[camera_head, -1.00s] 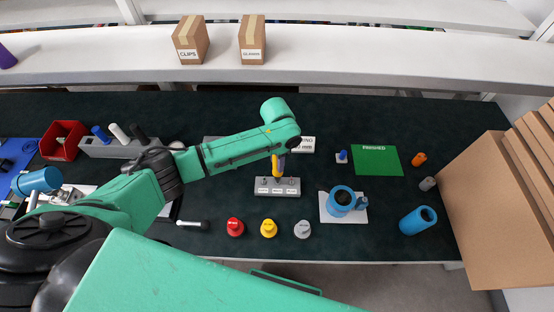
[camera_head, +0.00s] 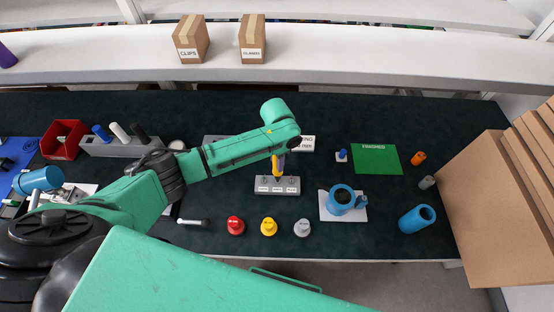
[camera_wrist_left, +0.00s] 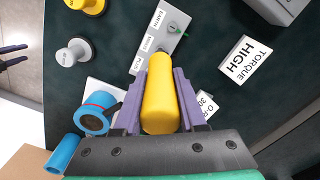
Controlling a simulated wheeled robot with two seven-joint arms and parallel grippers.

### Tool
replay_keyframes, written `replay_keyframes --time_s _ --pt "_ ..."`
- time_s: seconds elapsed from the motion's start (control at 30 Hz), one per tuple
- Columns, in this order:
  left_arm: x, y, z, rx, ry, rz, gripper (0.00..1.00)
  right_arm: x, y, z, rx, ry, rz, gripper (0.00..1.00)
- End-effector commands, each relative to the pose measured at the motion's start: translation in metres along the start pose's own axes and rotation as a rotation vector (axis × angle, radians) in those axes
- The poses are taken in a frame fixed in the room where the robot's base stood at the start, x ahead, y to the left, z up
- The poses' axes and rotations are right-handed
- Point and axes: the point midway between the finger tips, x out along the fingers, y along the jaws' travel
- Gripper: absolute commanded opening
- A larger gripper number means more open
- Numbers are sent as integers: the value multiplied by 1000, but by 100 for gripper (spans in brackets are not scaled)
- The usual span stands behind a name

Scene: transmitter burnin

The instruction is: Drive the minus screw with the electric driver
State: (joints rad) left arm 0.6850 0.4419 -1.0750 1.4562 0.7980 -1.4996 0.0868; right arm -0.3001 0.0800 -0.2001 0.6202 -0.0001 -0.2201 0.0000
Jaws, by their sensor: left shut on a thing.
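My left gripper (camera_head: 279,164) is shut on the yellow electric driver (camera_wrist_left: 160,102), with a purple finger on each side of it. The driver points down over the grey terminal block (camera_head: 277,187). The block (camera_wrist_left: 150,48) carries several small labels, one reading EARTH, and a screw with a green part (camera_wrist_left: 173,30) near its far end. The driver's tip is hidden behind its yellow body, so I cannot tell whether it touches the minus screw. Two dark prongs at the left edge of the wrist view look like my right gripper (camera_wrist_left: 14,56), spread apart and empty.
Red (camera_head: 235,227), yellow (camera_head: 269,228) and grey (camera_head: 302,229) knobs stand in front of the block. A blue ring-shaped part (camera_head: 341,199) on a white plate and a green FINISHED mat (camera_head: 376,160) are to the right. A TORQUE HIGH sign (camera_wrist_left: 246,62) stands nearby.

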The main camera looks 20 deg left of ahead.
Motion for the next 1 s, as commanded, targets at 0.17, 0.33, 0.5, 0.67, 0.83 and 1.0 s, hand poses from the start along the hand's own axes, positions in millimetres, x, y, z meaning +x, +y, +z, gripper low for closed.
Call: replay_keyframes --time_s 0.17,0.33,0.5,0.67,0.83,1.0 --pt "2 0 -1 -1 1 0 0 0 0 0 0 0 0 50" --pt "2 0 -1 0 1 0 0 0 0 0 0 -1 0 50" --pt "3 -1 -2 -1 1 0 0 0 0 0 0 0 0 50" --pt "5 0 0 0 1 0 0 0 0 0 0 0 0 50" --pt "7 1 1 0 -1 1 0 0 0 0 0 0 0 50" --pt "8 2 2 0 -3 3 0 0 0 0 0 0 0 50"
